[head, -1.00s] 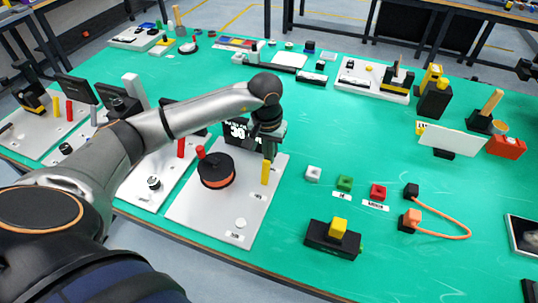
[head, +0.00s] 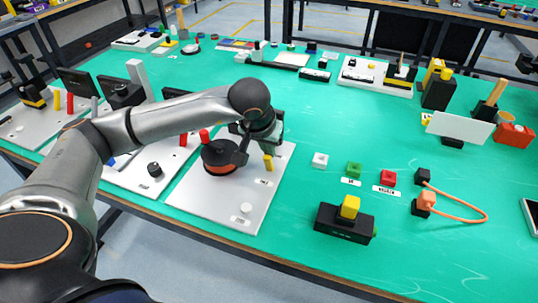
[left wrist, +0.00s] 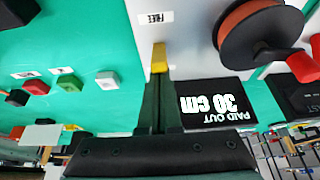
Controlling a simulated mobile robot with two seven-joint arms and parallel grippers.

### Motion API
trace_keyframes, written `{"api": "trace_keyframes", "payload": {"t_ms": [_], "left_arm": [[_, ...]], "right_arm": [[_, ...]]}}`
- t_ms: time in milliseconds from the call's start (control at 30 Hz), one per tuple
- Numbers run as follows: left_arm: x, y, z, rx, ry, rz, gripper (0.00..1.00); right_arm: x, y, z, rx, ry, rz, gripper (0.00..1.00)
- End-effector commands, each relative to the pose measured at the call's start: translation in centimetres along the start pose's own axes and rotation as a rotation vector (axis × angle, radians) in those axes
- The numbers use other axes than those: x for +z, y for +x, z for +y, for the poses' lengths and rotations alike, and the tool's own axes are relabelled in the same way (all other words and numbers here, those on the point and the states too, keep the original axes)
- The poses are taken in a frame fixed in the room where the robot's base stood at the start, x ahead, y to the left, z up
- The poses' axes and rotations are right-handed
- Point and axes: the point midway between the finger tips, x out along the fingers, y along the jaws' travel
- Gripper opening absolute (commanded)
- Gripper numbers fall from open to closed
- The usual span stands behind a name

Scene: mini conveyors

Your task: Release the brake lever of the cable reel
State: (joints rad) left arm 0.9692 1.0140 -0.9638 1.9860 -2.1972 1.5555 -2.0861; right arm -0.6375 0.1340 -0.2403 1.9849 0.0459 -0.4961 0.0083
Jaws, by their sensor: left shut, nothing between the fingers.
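The cable reel (head: 221,160) is a dark drum with orange cable and a red crank knob (head: 204,136). It stands on a pale base plate (head: 215,200). The yellow brake lever (head: 268,162) stands on the plate to the right of the reel. It also shows in the left wrist view (left wrist: 159,57), straight beyond my fingertips. My left gripper (head: 241,157) is shut and empty, low beside the lever; whether it touches the lever I cannot tell. A label reading FREE (left wrist: 155,18) lies near the lever. My right gripper is not in view.
A display reading PAID OUT 30 cm (left wrist: 217,102) stands behind the lever. White, green and red blocks (head: 353,170) sit to the right, with a black box with a yellow button (head: 345,222) nearer. Another plate with a black knob (head: 154,169) is at left.

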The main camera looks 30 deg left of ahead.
Motion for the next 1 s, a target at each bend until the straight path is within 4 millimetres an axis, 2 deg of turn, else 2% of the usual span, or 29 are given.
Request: {"api": "trace_keyframes", "payload": {"t_ms": [1000], "left_arm": [[-0.9, 1.2, 0.0, 0.001, 0.000, -0.001, 0.00]], "right_arm": [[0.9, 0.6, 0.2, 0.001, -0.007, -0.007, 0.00]]}}
